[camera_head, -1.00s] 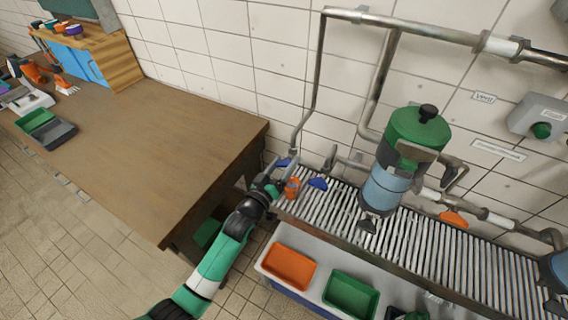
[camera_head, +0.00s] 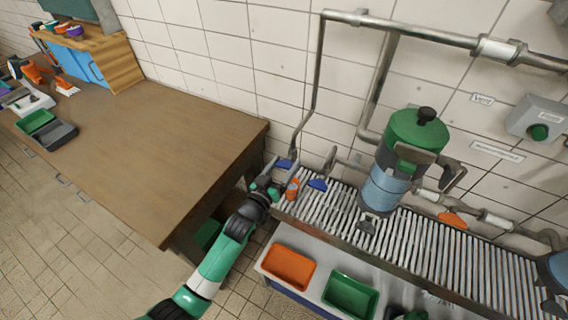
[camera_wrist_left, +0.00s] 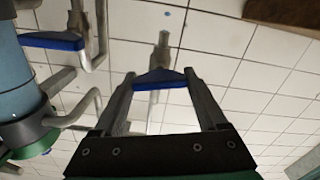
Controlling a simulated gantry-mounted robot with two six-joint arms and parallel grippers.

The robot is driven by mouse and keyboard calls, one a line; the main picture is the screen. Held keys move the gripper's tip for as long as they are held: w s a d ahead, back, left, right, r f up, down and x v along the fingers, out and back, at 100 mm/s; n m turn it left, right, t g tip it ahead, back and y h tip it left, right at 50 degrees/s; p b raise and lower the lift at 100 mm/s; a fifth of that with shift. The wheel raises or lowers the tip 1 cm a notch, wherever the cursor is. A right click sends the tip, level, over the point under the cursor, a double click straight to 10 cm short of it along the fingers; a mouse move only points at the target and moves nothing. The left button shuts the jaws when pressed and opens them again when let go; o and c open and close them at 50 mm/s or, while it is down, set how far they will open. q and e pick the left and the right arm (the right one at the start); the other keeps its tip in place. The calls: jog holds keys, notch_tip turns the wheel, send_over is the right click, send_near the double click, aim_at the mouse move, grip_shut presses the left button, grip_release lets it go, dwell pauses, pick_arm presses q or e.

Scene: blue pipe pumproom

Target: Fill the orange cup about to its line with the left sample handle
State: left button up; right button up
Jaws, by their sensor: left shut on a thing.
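The orange cup (camera_head: 292,188) stands on the slatted grate below the left tap; its line and contents are too small to make out. The left sample handle (camera_head: 284,163), blue, sits on the left pipe above the cup, and in the left wrist view it lies between the fingertips (camera_wrist_left: 160,77). My left gripper (camera_head: 277,171) is shut on that handle, just left of and beside the cup. No clear stream of liquid shows. A second blue handle (camera_head: 317,184) is to the right; it also shows in the left wrist view (camera_wrist_left: 52,41). My right gripper is not in view.
A green-lidded blue canister (camera_head: 385,187) stands right of the taps. An orange handle (camera_head: 453,219) is farther right. Orange (camera_head: 289,267) and green (camera_head: 350,296) trays are in front of the grate. The wooden table (camera_head: 160,130) is largely clear on the left.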

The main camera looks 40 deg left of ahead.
pick_arm(q)
jog(key=shift+m+p, duration=0.3)
jog(key=shift+m, duration=1.1)
jog(key=o, duration=1.3)
jog(key=p+v, duration=0.2)
jog(key=v, duration=0.9)
jog(key=shift+s, duration=0.3)
jog(key=shift+d+r, duration=0.1)
jog(key=shift+d, duration=0.1)
